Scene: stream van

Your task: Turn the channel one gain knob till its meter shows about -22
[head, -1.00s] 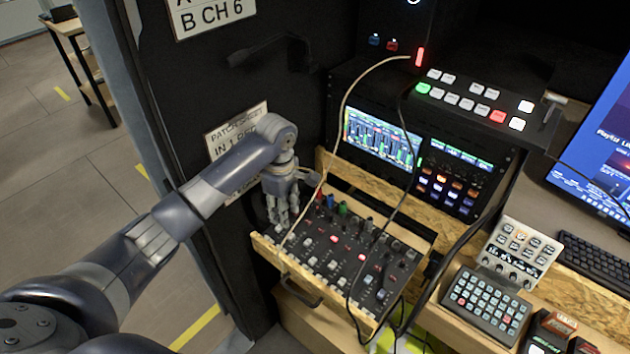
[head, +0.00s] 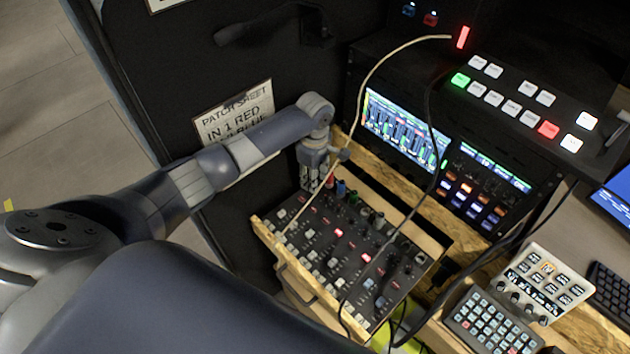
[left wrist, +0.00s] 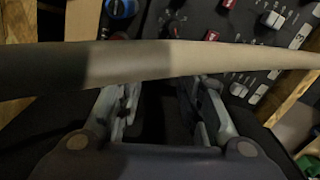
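The mixer (head: 318,262) sits in a wooden tray, with coloured knobs along its back edge. A red knob (head: 329,183) is at the back left, then a blue knob (head: 341,188) and a green knob. My left gripper (head: 310,188) points down at the mixer's back left corner, just left of the red knob. In the left wrist view its fingers (left wrist: 158,105) stand apart with nothing seen between them. A pale cable (left wrist: 150,60) crosses that view and hides part of the panel. The level meters (head: 400,128) are lit on a screen, too small to read. My right gripper is out of view.
A patch sheet (head: 232,112) on the dark panel reads "IN 1 RED". The pale cable (head: 378,75) and a dark cable hang over the mixer. A button switcher (head: 520,105) is above right, with keypads (head: 492,320) at lower right.

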